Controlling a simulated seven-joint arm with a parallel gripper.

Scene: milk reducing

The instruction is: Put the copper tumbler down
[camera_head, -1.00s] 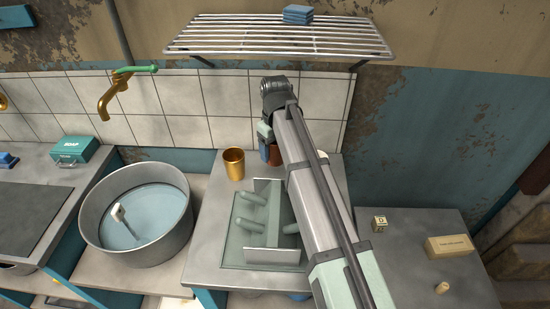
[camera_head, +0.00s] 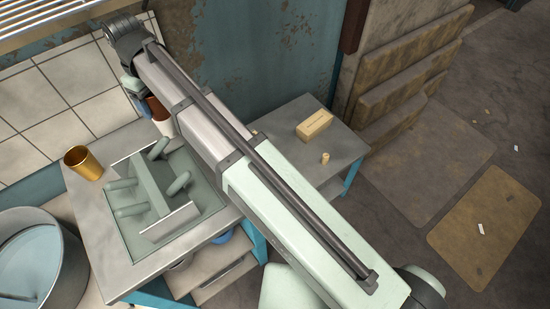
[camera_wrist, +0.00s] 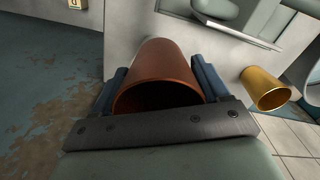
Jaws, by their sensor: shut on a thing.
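The copper tumbler (camera_wrist: 160,75) is between the two blue-grey fingers of my gripper (camera_wrist: 158,88) in the wrist view, its open rim toward the camera. In the head view the reddish-brown tumbler (camera_head: 155,106) shows only in part beside my wrist, at the back of the counter (camera_head: 92,205). My gripper is shut on it. I cannot tell whether its base touches the counter.
A gold tumbler (camera_head: 82,163) stands on the counter left of the drying rack (camera_head: 150,190) with grey pegs. A white cup (camera_head: 165,124) is close beside the copper tumbler, partly hidden by my arm. A lower table (camera_head: 290,125) holds a tan block (camera_head: 314,125).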

